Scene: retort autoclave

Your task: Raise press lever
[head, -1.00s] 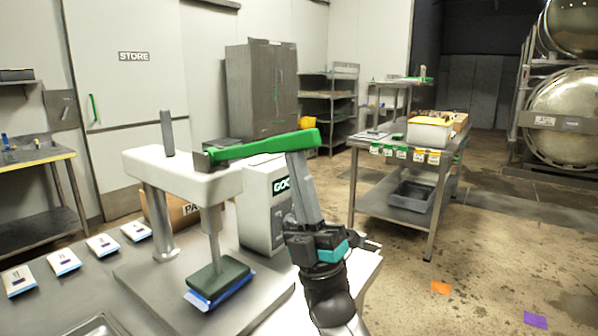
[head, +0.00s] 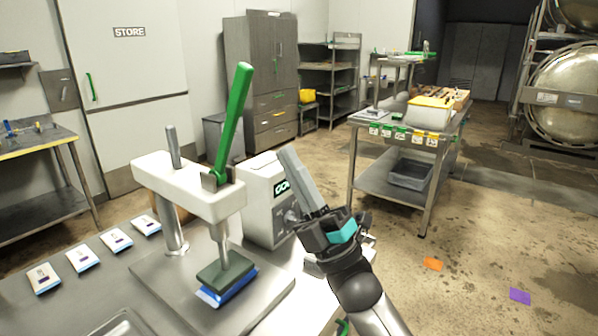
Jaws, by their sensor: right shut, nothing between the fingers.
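The press (head: 186,188), with a white top beam on a metal post, stands on a steel base plate at the left. Its green lever (head: 233,115) points steeply up from a hinge at the beam's right end. The press's dark green pad (head: 224,268) is low over a blue-edged pouch (head: 228,290); I cannot tell whether they touch. My right gripper (head: 288,152) is shut and empty, its fingers pointing up and left. It is to the right of the lever and apart from it, in front of the grey-white sealer box. My left gripper is out of view.
The sealer box (head: 262,182) stands close behind my right gripper. Several white pouches (head: 83,258) lie along the table's left side. A steel cart (head: 375,178) with a white bin (head: 428,113) is at the right. The floor between is mostly clear.

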